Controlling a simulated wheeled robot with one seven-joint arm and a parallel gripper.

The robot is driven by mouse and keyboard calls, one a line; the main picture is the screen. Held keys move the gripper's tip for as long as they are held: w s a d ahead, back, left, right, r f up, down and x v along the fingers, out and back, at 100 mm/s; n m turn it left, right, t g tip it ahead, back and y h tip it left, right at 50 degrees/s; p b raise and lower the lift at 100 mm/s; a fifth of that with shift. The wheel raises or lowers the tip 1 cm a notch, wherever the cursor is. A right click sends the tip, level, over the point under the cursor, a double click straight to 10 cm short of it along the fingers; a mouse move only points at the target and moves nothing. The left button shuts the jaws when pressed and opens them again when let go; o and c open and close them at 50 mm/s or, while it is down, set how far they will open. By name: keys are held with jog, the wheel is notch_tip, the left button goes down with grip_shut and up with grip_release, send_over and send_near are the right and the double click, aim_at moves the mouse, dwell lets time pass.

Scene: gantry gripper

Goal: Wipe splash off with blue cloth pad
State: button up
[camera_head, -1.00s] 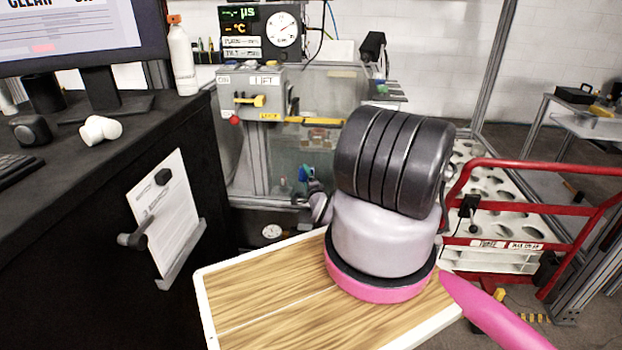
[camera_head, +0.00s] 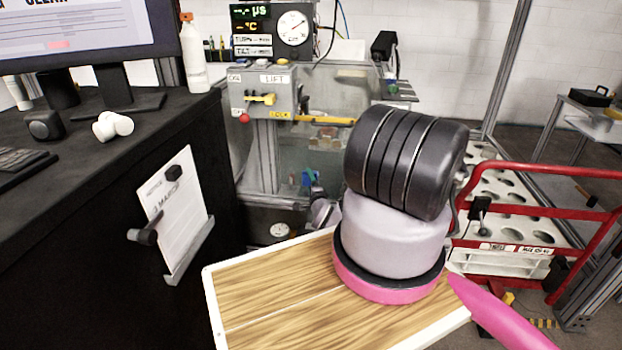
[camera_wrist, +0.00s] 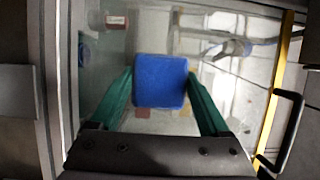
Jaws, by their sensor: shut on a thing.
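The blue cloth pad (camera_wrist: 161,81) is between the two green fingers of my gripper (camera_wrist: 161,92) in the wrist view, with a finger at each side. In the head view, the pad (camera_head: 308,178) is a small blue patch, partly hidden by the gripper (camera_head: 313,174), in front of the clear panel of the cabinet (camera_head: 335,95). The wrist view looks at this clear panel (camera_wrist: 110,65), with blurred shapes behind it. I cannot make out a splash for certain. I cannot tell whether the pad touches the panel.
A yellow bar (camera_wrist: 283,70) and a black handle (camera_wrist: 285,130) lie right of the pad in the wrist view. In the head view, a lift control box (camera_head: 262,90) stands left of the panel, a black desk (camera_head: 100,160) farther left, and a red cart (camera_head: 545,168) at right.

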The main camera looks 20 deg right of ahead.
jog(key=shift+s+a, duration=0.4)
jog(key=shift+s, duration=0.15)
jog(key=shift+s+a, duration=0.4)
jog(key=shift+s, duration=0.25)
jog(key=shift+s+a, duration=0.4)
jog(key=shift+s, duration=0.2)
